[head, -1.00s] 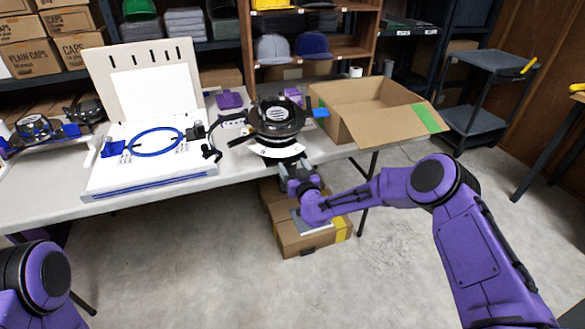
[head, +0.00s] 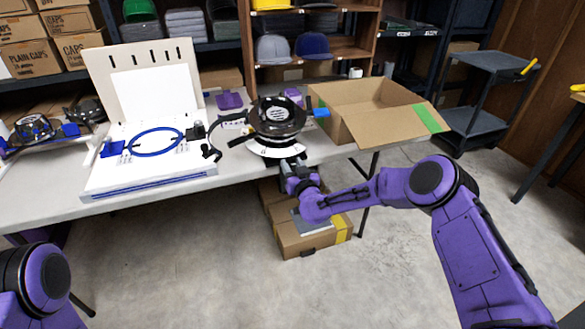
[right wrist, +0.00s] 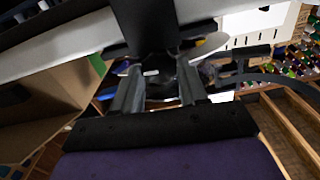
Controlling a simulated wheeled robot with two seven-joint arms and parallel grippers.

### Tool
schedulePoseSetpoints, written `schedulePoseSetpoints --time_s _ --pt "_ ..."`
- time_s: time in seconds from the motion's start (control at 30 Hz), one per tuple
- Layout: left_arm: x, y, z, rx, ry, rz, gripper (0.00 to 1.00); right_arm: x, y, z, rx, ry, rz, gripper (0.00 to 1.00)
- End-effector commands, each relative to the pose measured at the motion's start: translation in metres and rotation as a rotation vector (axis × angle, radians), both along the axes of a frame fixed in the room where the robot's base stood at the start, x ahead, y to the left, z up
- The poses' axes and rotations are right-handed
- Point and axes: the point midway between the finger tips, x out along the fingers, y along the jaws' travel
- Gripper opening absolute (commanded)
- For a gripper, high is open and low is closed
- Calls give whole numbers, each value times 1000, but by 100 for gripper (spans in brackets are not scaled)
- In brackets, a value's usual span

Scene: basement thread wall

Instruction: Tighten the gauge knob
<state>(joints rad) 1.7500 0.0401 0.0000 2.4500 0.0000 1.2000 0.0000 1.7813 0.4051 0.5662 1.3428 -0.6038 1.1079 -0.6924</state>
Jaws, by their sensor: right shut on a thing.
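A black round cap frame device (head: 277,116) with a white curved gauge strip (head: 275,149) stands at the front edge of the table. My right gripper (head: 288,165) reaches up to its underside at that edge. In the right wrist view, the two fingers of my right gripper (right wrist: 155,92) are shut on a dark part between them, apparently the gauge knob (right wrist: 158,72). The knob is mostly hidden by the fingers, and its turn cannot be read. Of my left arm only a purple link shows at lower left in the head view; its gripper is out of view.
An open cardboard box (head: 372,108) stands right of the device on the table (head: 50,200). A white board with a blue hoop (head: 155,141) lies to the left. Closed boxes (head: 305,238) stand on the floor below my right gripper. The floor in front is clear.

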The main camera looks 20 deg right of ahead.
Motion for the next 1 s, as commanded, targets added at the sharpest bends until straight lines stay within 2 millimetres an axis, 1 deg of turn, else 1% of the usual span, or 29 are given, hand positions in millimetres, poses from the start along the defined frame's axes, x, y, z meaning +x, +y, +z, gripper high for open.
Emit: schedulePoseSetpoints --time_s 0.03,0.27,1.0 --pt "0 0 -5 0 0 0 43 0 0 -3 25 2 0 12" --pt "0 0 -20 0 0 0 43 0 -1 -5 212 8 0 12" --pt "0 0 -71 0 0 0 43 -1 -3 -7 918 34 0 12"
